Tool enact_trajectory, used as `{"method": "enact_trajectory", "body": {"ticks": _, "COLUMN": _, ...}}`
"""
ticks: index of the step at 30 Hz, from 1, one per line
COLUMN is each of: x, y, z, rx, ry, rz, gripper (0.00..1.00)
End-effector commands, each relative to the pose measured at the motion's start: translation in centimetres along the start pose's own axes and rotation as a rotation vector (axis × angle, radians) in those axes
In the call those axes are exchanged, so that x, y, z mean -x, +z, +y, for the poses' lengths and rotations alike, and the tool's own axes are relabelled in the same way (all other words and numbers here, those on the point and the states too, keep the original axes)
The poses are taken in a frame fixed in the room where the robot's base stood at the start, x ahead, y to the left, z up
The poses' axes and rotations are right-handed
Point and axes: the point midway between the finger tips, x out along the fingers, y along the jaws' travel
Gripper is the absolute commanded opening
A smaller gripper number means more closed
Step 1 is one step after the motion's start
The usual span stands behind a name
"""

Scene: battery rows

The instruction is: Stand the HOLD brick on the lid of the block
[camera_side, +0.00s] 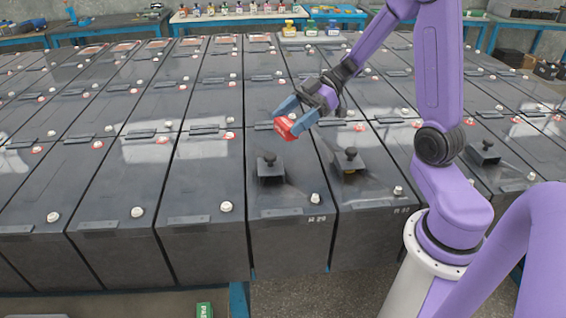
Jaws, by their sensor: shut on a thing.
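My gripper (297,118) is shut on a small red brick (285,128), which shows a pale marking on its face. It holds the brick tilted, above the battery rows near the picture's middle. A dark block with a knobbed lid (270,170) sits on the front battery marked 29, below and left of the brick. A second one (350,162) sits on the battery to its right, with something yellowish under its lid. I cannot tell which one the task means. Any gap between brick and surface is hard to judge.
Rows of dark batteries (98,180) with white and red terminal caps fill the scene. Another knobbed block (484,152) stands right of my arm. A green brick (204,310) lies low at the front. Bottles (225,8) line a back bench.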

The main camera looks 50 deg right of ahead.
Motion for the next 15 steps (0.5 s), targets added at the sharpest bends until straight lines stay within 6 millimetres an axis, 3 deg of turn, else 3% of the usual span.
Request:
{"method": "enact_trajectory", "body": {"ticks": 4, "x": 0.6, "y": 1.4, "z": -0.4, "rx": -0.003, "ry": -0.002, "rz": 0.001, "gripper": 0.41}}
{"method": "enact_trajectory", "body": {"ticks": 15, "x": -1.3, "y": 4.7, "z": -0.4, "rx": 0.000, "ry": -0.001, "rz": 0.001, "gripper": 0.41}}
